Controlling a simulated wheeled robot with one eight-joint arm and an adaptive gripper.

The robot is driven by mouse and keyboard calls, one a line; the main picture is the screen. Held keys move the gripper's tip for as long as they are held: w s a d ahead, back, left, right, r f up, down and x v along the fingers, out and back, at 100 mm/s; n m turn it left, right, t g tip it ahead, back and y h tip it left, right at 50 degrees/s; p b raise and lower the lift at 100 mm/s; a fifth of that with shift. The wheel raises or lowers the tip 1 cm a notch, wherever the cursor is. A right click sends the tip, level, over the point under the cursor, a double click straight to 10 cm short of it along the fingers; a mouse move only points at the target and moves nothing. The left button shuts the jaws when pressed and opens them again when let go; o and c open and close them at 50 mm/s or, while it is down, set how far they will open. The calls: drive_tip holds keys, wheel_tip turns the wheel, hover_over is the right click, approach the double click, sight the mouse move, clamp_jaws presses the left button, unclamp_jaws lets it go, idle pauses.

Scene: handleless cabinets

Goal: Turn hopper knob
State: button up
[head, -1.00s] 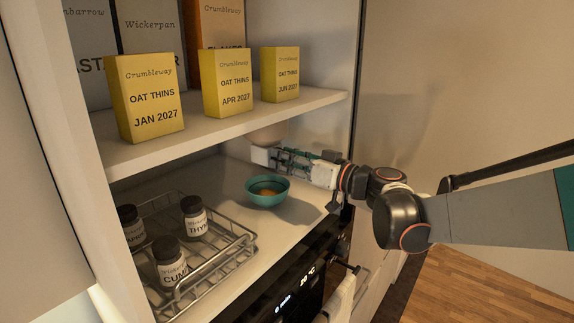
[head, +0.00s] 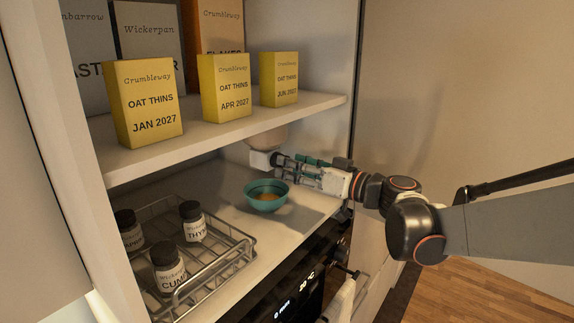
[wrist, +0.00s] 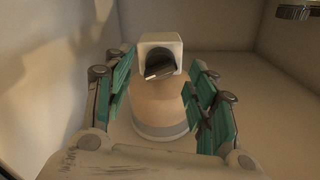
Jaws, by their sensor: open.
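The hopper (head: 268,138) hangs under the cabinet shelf, a rounded pale body with a white spout block (head: 261,159) at its lower end. In the wrist view the spout block (wrist: 160,50) faces me, with a dark knob (wrist: 159,68) tilted at its opening. My gripper (head: 276,160) is beside the block in the head view. In the wrist view my gripper (wrist: 160,85) is open, its teal-padded fingers on either side of the knob, apart from it and holding nothing.
A wire rack (head: 250,243) with spice jars (head: 193,222) stands left of the bowl. Yellow boxes (head: 143,105) line the shelf (head: 230,122) above my gripper. A black oven panel (head: 297,292) lies below the counter edge.

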drive_tip(key=v, duration=0.9)
drive_tip(key=shift+s, duration=0.1)
